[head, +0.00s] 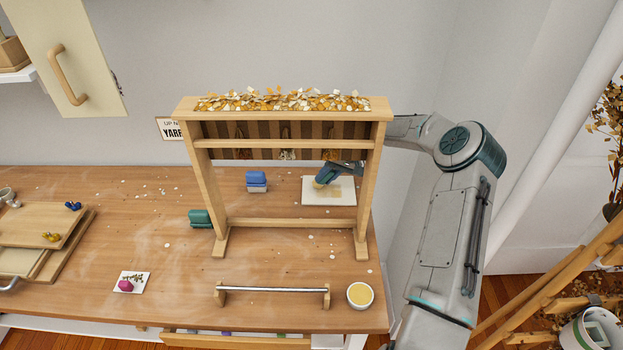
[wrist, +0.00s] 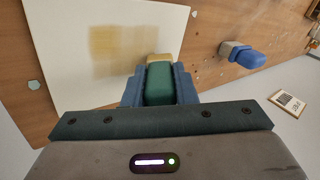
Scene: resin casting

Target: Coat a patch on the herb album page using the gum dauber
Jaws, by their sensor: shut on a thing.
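The herb album page (head: 345,198) is a cream sheet lying at the back right of the bench, seen through the wooden frame. It fills the upper left of the wrist view (wrist: 65,45). A tan, streaky patch (wrist: 115,48) shows on it. My gripper (head: 325,178) is over the page, shut on the gum dauber (wrist: 159,84), which has a green handle and a yellowish tip. The tip is at the page's edge region in the wrist view, beside the patch; I cannot tell whether it touches the page.
A wooden frame (head: 205,185) topped with flakes stands before the page, with my arm reaching behind it. A blue-topped block (head: 256,180) is left of the page, a green block (head: 200,218) farther left. A bowl of yellow gum (head: 360,295) and a metal bar (head: 272,290) are in front.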

